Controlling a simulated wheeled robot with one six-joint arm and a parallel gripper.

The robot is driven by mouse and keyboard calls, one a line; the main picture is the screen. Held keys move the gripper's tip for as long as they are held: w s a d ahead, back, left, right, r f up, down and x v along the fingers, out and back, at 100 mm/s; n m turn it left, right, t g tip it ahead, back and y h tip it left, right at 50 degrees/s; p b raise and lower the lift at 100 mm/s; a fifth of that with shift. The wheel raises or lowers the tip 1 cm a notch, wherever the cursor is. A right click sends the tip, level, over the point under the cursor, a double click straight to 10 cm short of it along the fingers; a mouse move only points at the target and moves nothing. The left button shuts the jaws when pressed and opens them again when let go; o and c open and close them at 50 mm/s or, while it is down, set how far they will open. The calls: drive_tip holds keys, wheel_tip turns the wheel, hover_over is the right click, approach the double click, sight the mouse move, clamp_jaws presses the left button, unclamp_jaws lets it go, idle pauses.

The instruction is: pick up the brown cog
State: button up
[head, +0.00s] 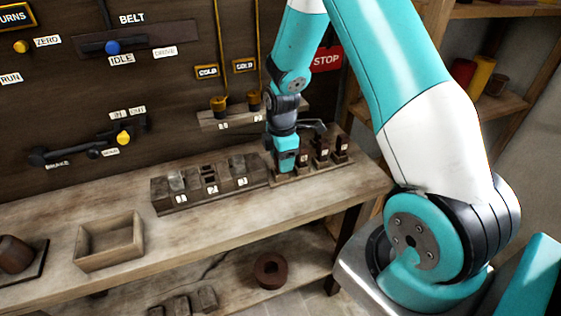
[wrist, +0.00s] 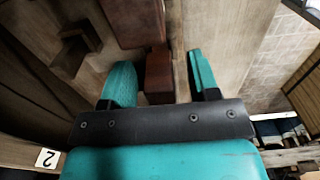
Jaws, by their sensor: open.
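A dark brown round piece with a centre hole (head: 270,271) lies below the bench top, at the lower middle of the head view. It may be the brown cog, but I cannot make out teeth. My gripper (head: 284,168) is above the right part of the bench, well away from that piece, beside a labelled rack. In the wrist view my gripper (wrist: 161,80) is open. A reddish-brown block-like piece (wrist: 158,72) shows between its fingers, with no clear grip on it. I cannot tell what that piece is.
A dark slotted block (head: 160,196) and a rack of upright pieces (head: 330,167) stand on the bench near my gripper. An open wooden box (head: 109,256) sits to the left. The wall panel (head: 60,95) with levers rises behind. Bench front is mostly clear.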

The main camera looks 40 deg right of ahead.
drive_tip(key=c, duration=1)
